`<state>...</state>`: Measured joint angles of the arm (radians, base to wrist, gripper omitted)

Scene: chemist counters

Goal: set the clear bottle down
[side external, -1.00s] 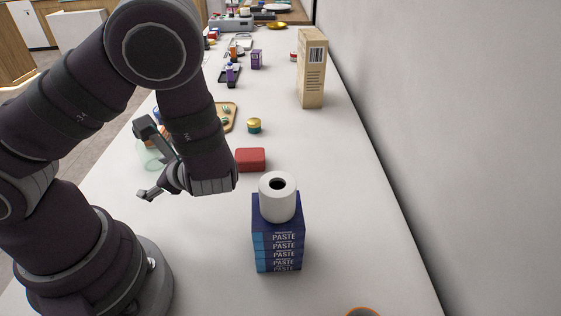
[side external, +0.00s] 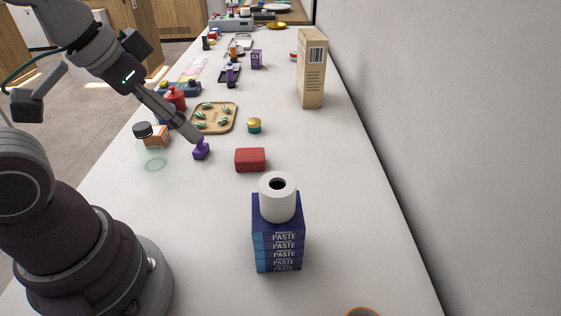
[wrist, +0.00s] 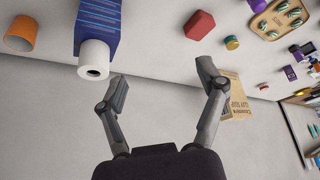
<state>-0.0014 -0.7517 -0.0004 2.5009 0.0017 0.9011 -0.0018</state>
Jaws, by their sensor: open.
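The bottle is not in the wrist view.
A small purple object (side external: 201,152) lies beneath my fingertips. A red block (side external: 250,159), a wooden tray (side external: 232,116) and paste boxes (side external: 279,243) bearing a white roll (side external: 278,197) stand farther right.

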